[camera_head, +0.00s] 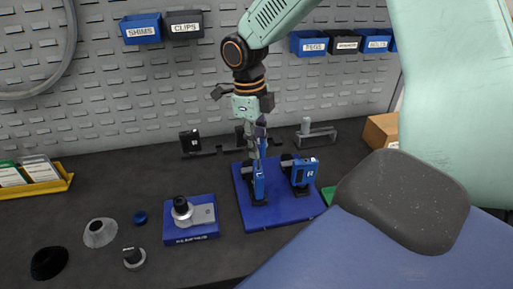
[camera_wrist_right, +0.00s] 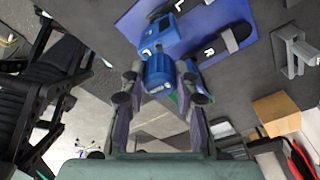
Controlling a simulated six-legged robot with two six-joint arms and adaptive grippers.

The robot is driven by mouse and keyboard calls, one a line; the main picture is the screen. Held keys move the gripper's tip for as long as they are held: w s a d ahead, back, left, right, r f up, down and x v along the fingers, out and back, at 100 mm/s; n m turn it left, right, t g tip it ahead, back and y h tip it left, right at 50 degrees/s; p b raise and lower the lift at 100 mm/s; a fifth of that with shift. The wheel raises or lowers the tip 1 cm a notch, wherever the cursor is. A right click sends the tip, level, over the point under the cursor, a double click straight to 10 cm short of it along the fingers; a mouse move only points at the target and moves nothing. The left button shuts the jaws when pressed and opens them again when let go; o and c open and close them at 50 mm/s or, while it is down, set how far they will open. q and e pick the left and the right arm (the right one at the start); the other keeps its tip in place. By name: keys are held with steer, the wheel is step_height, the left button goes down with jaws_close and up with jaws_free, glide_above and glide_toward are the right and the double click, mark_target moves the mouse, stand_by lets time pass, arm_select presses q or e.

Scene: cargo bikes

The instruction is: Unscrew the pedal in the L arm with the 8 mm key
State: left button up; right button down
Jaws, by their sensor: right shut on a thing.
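My right gripper (camera_head: 261,132) is above the left part of a blue base plate (camera_head: 285,215), pointing down. In the right wrist view its fingers (camera_wrist_right: 160,98) are shut on a blue cylindrical tool handle (camera_wrist_right: 158,76), probably the 8 mm key. The tool's lower end meets or hides the blue L arm holder (camera_head: 259,183); I cannot tell whether its tip is seated. A second blue holder marked R (camera_head: 304,172) stands to the right on the same plate. The pedal in the L arm is mostly hidden or too small to tell. My left gripper is not in view.
A blue block with a grey fixture (camera_head: 203,214) stands left of the plate. A black R-marked piece (camera_head: 190,141) and a grey bracket (camera_head: 316,134) are behind. Bins hang on the pegboard.

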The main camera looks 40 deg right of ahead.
steer(key=shift+r, duration=0.4)
